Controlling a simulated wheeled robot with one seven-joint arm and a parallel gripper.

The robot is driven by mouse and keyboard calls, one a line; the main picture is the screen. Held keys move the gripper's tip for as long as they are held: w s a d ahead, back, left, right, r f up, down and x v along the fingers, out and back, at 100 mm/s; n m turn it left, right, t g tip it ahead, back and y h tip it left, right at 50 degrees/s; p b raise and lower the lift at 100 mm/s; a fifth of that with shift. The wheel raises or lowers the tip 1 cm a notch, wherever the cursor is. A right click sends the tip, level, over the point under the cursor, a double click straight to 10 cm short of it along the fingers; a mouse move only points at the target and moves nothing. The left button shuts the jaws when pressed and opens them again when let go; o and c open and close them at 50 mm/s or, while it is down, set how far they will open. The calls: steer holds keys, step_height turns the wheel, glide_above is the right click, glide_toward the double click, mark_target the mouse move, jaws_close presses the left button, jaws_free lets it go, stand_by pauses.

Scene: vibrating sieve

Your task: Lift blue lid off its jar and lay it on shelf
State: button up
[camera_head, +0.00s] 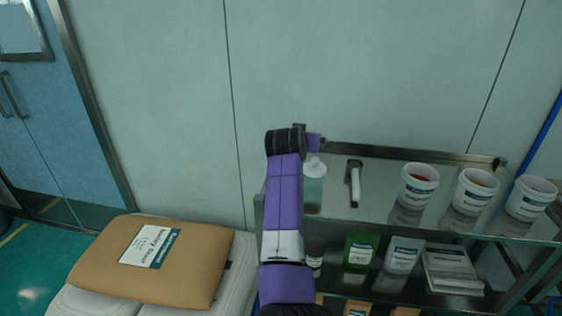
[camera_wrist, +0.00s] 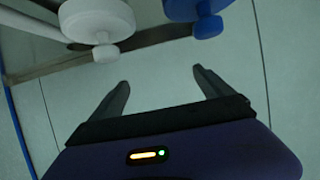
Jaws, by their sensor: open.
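In the wrist view, a blue rounded piece with a knob (camera_wrist: 195,10), apparently the blue lid, is at the top edge and partly cut off. The jar under it cannot be made out there. My gripper (camera_wrist: 161,78) is open and empty, its two dark fingers spread apart below the blue piece in the picture and clear of it. In the head view my purple arm rises in front of the shelf's left end and hides whatever is behind it; no blue lid shows there. The metal shelf (camera_head: 385,212) has its top surface partly bare.
A white knobbed piece (camera_wrist: 97,20) is beside the blue one. On the shelf top are a white-capped bottle (camera_head: 314,190), a black-and-white tool (camera_head: 354,185) and three white tubs (camera_head: 419,187). Bags and bottles stand below. A brown sack (camera_head: 150,262) lies at left.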

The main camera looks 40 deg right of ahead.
steer(key=a+g+y, duration=0.1)
steer(key=w+a+r+m+y, duration=0.1)
steer(key=w+a+r+m+g+y, duration=0.1)
steer(key=a, duration=0.1)
steer(key=shift+w+r+g+p, duration=0.15)
steer(key=shift+w+g+p, duration=0.05)
steer(key=shift+g+p, duration=0.1)
steer(key=s+a+m+g+y, duration=0.1)
steer(key=s+a+g+y, duration=0.2)
steer(key=a, duration=0.4)
steer(key=shift+y, duration=0.4)
steer(key=shift+w+p+x, duration=0.2)
steer(key=shift+p+x, duration=0.15)
steer(key=shift+x, duration=1)
steer(key=shift+w+p+x, duration=0.15)
steer(key=shift+p+x, duration=0.25)
steer(key=shift+x, duration=0.9)
steer(key=shift+w+p+x, duration=0.2)
steer(key=shift+p+x, duration=0.15)
steer(key=shift+x, duration=1)
steer(key=shift+a+r, duration=0.1)
steer(key=c, duration=1.4)
